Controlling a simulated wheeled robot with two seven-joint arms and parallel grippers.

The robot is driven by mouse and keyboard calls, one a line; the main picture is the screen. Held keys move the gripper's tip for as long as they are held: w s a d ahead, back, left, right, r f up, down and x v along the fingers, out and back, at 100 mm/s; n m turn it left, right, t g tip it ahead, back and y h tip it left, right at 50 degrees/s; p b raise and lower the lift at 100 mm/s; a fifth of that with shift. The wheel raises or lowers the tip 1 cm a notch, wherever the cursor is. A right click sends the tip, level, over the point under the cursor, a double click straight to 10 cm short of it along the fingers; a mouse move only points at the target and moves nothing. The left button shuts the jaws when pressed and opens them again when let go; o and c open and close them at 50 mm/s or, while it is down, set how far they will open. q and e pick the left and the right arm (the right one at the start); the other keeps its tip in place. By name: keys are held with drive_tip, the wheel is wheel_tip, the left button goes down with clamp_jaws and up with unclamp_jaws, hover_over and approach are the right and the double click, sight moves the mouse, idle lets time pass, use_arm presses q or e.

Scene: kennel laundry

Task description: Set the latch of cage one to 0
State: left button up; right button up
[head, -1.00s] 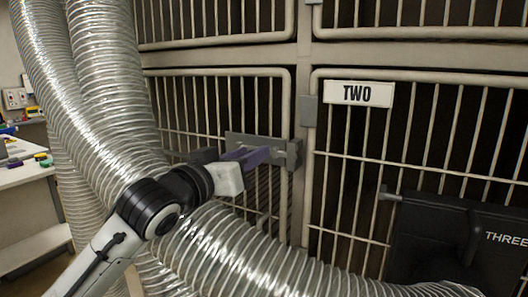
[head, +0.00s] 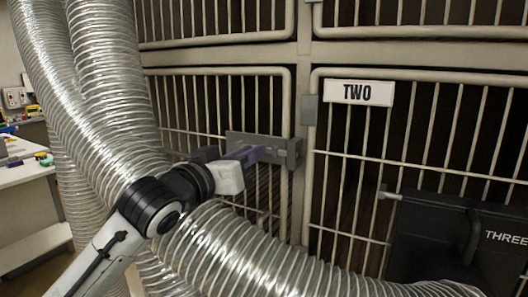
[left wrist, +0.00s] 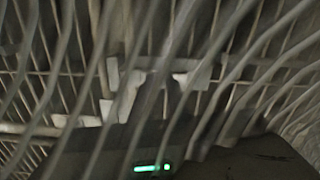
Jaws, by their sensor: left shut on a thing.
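The cage door left of the one marked TWO has a grey latch plate (head: 281,147) at its right edge. No label for this door is in view. My left gripper (head: 256,154), with purple fingers, reaches the plate from the left and is shut on the latch. The gripped part is hidden between the fingers. The left wrist view is dark and streaked with bars; a pale piece of the latch plate (left wrist: 192,76) shows beyond my gripper body. My right gripper is not in view.
Shiny ribbed ducts (head: 110,85) stand at left, and another duct (head: 250,255) runs low under my left arm. The TWO sign (head: 358,93) is on the right-hand door. A black box marked THREE (head: 440,235) is at lower right. A white table (head: 25,170) is far left.

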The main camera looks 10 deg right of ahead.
use_arm(q)
drive_tip(key=shift+w, duration=0.15)
drive_tip(key=shift+w+a, duration=0.45)
drive_tip(key=shift+a, duration=0.15)
drive_tip(key=shift+w+a, duration=0.4)
drive_tip(key=shift+a, duration=0.2)
drive_tip(key=o, duration=0.7)
drive_tip(key=shift+o, duration=0.2)
drive_tip(key=shift+s, duration=0.1)
